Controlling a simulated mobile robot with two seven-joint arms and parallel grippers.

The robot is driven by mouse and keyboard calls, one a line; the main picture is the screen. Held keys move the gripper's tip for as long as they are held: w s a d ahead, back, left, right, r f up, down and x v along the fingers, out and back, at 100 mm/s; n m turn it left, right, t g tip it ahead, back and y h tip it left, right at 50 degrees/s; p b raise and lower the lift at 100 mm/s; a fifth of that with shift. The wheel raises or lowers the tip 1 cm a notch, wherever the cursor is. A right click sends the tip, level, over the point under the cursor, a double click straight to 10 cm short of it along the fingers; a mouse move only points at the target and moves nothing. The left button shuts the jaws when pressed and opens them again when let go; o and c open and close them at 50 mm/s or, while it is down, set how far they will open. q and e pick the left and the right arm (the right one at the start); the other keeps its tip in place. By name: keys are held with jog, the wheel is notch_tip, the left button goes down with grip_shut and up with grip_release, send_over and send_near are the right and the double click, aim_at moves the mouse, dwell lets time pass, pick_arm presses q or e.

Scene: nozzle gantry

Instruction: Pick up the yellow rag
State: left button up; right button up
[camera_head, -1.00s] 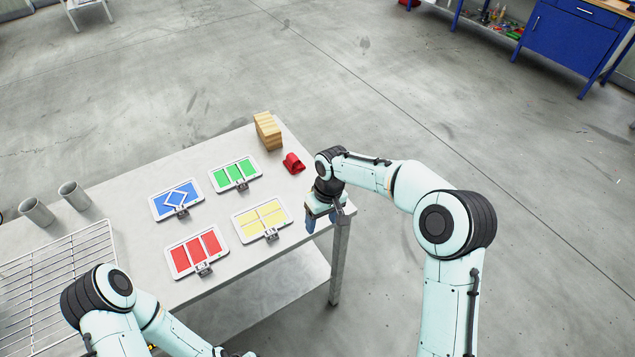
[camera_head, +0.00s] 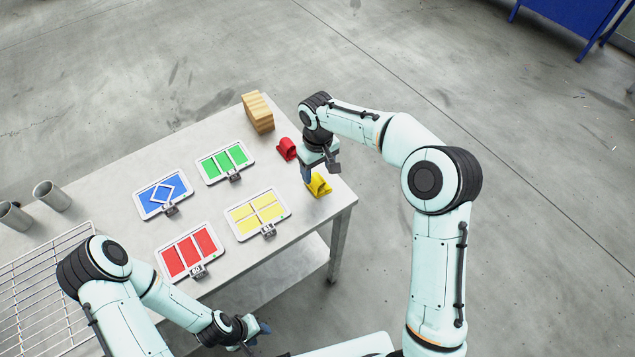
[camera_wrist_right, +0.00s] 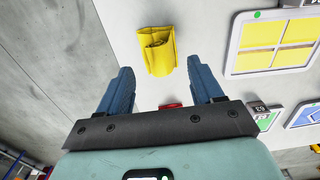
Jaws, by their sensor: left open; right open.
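The yellow rag (camera_head: 319,187) lies folded near the right corner of the table. My right gripper (camera_head: 320,170) is just above it, open and empty. In the right wrist view the yellow rag (camera_wrist_right: 157,50) lies just beyond the gap between the two blue fingertips of the right gripper (camera_wrist_right: 160,76), apart from them. My left gripper (camera_head: 255,334) is open at the bottom of the head view, in front of the table and away from the rag.
A red rag (camera_head: 286,149) and a stack of wooden blocks (camera_head: 258,113) stand behind the right gripper. The yellow panel (camera_head: 258,214) is left of the yellow rag, with red, green and blue panels further left. A wire rack (camera_head: 35,285) and grey cups are at far left.

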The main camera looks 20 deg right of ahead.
aim_at(317, 178)
jog(key=f, duration=0.5)
jog(key=shift+w+f, duration=0.1)
jog(key=shift+w, duration=0.15)
pick_arm(q)
jog(key=shift+w+r, duration=0.1)
pick_arm(e)
jog(key=c, duration=0.8)
jog(key=shift+o, duration=0.2)
jog(key=shift+r, duration=0.2)
pick_arm(q)
jog(key=shift+w+r+p, duration=1)
jog(key=shift+w+r, duration=0.25)
jog(key=shift+w, duration=0.15)
pick_arm(e)
notch_tip(317, 178, up, 20)
